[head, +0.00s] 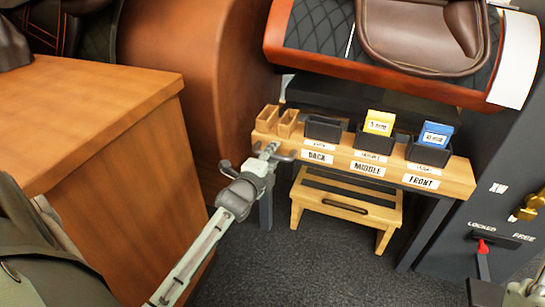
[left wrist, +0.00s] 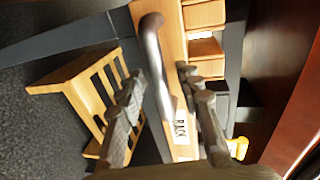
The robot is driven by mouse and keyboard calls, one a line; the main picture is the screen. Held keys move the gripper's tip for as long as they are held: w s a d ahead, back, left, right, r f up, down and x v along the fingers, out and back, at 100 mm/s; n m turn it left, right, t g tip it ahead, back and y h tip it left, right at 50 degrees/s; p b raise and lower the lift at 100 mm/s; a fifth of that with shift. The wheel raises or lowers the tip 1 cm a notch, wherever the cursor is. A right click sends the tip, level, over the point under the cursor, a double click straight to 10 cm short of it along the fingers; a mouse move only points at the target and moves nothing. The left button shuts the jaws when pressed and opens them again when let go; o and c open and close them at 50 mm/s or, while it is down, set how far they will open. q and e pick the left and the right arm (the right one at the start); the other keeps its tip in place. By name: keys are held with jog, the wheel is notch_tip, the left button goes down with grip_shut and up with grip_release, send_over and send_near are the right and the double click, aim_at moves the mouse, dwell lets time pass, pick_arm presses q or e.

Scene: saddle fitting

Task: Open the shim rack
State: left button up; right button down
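The wooden shim rack (head: 340,157) is a long beam with BACK, MIDDLE and FRONT labels. Dark bins stand on it; the middle one holds a yellow shim pack (head: 380,122) and the front one a blue pack (head: 436,134). A grey bar handle (left wrist: 154,55) is on the rack's front near the BACK label. My left gripper (head: 268,153) is at the rack's left end. In the left wrist view its fingers (left wrist: 162,80) are apart, one on each side of the handle; contact cannot be told. A grey part at the head view's bottom right looks like my right gripper, mostly cut off.
A wooden step stool (head: 345,205) stands under the rack. A wooden cabinet (head: 120,150) is at the left. A dark panel (head: 500,190) with a red lever and LOCKED and FREE marks is at the right.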

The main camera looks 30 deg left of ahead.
pick_arm(q)
grip_shut()
dwell(0.5)
